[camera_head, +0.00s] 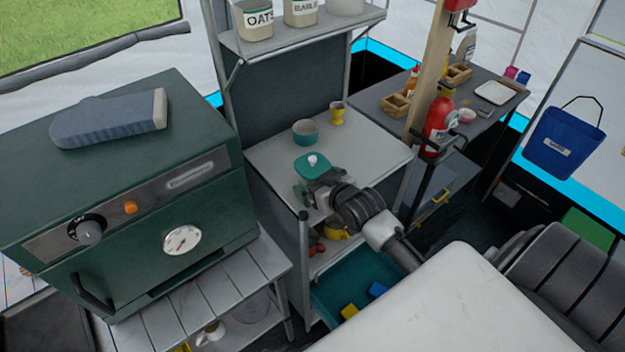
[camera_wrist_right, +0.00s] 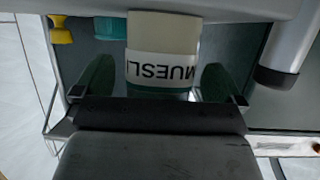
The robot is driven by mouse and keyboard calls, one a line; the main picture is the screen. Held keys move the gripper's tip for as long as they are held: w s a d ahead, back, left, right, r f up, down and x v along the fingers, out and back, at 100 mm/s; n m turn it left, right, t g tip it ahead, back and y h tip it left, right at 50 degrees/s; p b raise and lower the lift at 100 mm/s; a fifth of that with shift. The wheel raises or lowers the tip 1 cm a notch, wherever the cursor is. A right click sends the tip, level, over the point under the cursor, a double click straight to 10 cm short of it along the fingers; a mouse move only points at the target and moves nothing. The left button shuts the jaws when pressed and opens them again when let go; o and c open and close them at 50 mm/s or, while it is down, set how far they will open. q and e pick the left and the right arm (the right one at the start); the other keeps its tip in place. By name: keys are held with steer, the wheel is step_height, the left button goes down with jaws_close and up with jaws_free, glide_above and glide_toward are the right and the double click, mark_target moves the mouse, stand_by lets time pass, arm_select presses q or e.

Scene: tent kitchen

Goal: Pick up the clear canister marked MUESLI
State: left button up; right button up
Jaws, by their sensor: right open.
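The clear canister marked MUESLI (camera_wrist_right: 162,66) stands between the open fingers of my right gripper (camera_wrist_right: 160,80) in the right wrist view. Its white label band shows, with a gap between it and each finger. In the head view its teal lid (camera_head: 311,167) with a white knob shows above the white worktop, and my right gripper (camera_head: 316,190) is at its near side. The canister's body is mostly hidden there by the lid and gripper. My left gripper is not in view.
A teal bowl (camera_head: 305,132) and a yellow egg cup (camera_head: 337,113) stand behind the canister on the worktop (camera_head: 370,150). A shelf above holds an OATS canister (camera_head: 255,20) and others. A green oven (camera_head: 130,200) is at left. An open teal drawer (camera_head: 340,285) is below.

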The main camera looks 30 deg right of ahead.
steer(key=shift+w+f, duration=0.15)
steer(key=shift+w, duration=0.1)
steer(key=shift+s, duration=0.1)
steer(key=shift+c, duration=0.6)
steer(key=c, duration=1.7)
steer(key=shift+r, duration=0.25)
